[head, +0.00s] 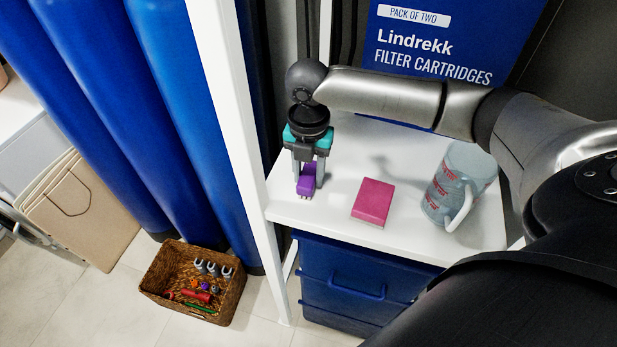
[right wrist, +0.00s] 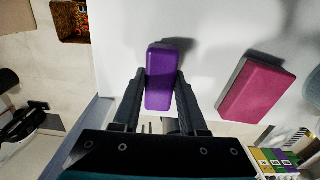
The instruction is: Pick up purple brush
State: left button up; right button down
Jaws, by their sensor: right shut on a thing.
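The purple brush (head: 307,181) is at the left end of the white shelf top in the head view. It also shows in the right wrist view (right wrist: 160,78), upright in the picture between the two dark fingers. My right gripper (head: 308,178) comes down from above and is shut on the brush, one finger on each side. Whether the brush touches the shelf or is slightly above it, I cannot tell. My left gripper is not in view.
A white post (head: 242,130) rises at the shelf's left. A wicker basket (head: 160,268) with small items sits on the floor. Blue vessels (head: 180,90) stand left.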

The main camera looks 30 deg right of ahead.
aim_at(309, 173)
jog(key=shift+r, duration=0.15)
notch_tip(309, 173, up, 20)
jog(key=p, duration=0.1)
jog(key=shift+p, duration=0.35)
jog(key=c, duration=1)
grip_release()
grip_shut()
